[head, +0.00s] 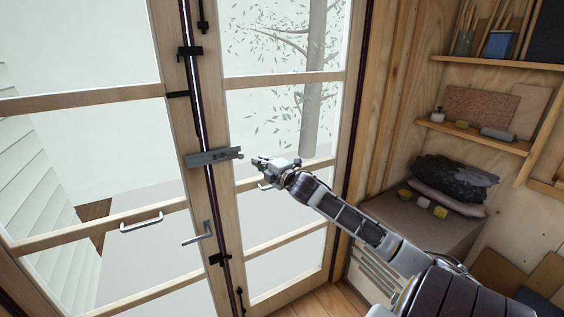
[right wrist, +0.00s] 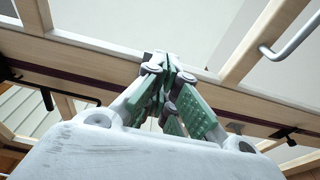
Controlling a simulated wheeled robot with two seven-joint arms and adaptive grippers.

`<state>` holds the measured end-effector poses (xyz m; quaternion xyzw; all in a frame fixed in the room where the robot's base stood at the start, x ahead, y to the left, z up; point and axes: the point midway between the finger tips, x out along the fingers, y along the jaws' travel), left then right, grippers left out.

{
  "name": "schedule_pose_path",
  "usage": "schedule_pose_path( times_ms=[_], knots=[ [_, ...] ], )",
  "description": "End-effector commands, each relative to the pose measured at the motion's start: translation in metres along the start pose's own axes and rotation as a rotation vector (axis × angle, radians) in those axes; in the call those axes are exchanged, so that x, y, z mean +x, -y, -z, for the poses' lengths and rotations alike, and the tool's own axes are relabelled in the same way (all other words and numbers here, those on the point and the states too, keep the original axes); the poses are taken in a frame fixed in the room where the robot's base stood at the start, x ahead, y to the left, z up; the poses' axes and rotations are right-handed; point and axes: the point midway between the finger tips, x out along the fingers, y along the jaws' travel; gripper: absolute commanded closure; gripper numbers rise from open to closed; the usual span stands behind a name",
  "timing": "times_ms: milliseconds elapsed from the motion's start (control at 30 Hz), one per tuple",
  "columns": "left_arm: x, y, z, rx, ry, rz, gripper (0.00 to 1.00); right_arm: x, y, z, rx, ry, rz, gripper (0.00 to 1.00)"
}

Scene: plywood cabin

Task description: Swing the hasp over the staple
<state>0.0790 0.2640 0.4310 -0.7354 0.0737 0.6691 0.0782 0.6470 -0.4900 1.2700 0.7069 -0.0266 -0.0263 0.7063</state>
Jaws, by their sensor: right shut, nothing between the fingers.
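The hasp (head: 211,157) is a grey metal strap on the glazed double door. It lies nearly level across the dark gap between the two door leaves, its right end reaching the right leaf's stile. A small dark part shows at that right end; I cannot tell whether it is the staple or whether the hasp sits over it. My right gripper (head: 260,164) is shut and empty, just right of the hasp's end with a small gap in the picture. Its closed green-padded fingers fill the middle of the right wrist view (right wrist: 171,78), where I cannot make out the hasp. My left gripper is out of view.
A lever handle (head: 200,234) and a pull bar (head: 142,222) stick out below the hasp on the left. Dark bolts (head: 190,51) sit above along the gap. Shelves (head: 482,134) and a box (head: 420,226) with sacks stand at the right.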

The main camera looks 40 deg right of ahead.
Motion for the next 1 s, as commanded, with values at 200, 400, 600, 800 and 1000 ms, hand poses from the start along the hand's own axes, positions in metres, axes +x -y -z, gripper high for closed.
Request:
schedule_pose_path(
  times_ms=[200, 400, 600, 800, 1000],
  knots=[
    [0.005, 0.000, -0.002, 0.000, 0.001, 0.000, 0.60, -0.007, 0.003, -0.014, -0.002, 0.001, 0.003, 1.00],
    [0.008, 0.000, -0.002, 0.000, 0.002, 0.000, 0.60, -0.013, 0.002, -0.026, -0.003, 0.001, 0.002, 1.00],
    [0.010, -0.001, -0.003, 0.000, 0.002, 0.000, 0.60, -0.018, 0.002, -0.037, -0.002, 0.001, 0.002, 1.00],
    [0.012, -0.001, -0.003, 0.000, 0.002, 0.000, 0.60, -0.023, 0.002, -0.048, -0.001, 0.000, 0.003, 1.00],
    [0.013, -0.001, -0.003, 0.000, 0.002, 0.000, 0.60, -0.028, 0.002, -0.058, -0.001, 0.001, 0.003, 1.00]
  ],
)
